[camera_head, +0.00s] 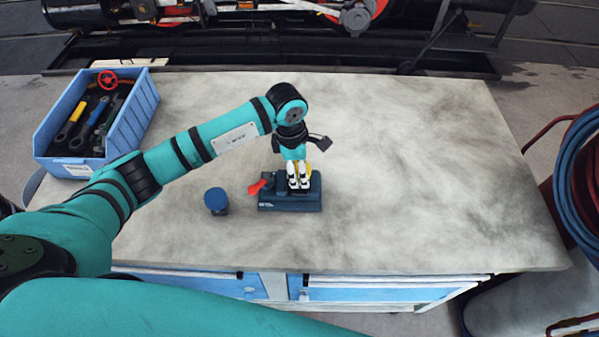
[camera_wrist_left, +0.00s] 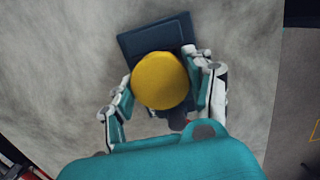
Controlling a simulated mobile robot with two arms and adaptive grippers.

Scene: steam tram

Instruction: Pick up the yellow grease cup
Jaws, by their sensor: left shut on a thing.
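The yellow grease cup (camera_wrist_left: 160,81) shows in the left wrist view as a round yellow top between the two fingers of my left gripper (camera_head: 298,186). The fingers touch it on both sides and are shut on it. In the head view only a small yellow part of the cup (camera_head: 308,170) shows behind the fingers. The cup is over a dark blue block (camera_head: 290,205) on the bench, which also shows in the left wrist view (camera_wrist_left: 150,38). I cannot tell whether the cup still touches the block. My right gripper is not in view.
A small blue round-topped object (camera_head: 216,200) stands left of the block. A red lever-like piece (camera_head: 257,186) is at the block's left end. A blue bin (camera_head: 137,115) of tools stands at the bench's left. The right side of the bench top (camera_head: 430,170) is clear.

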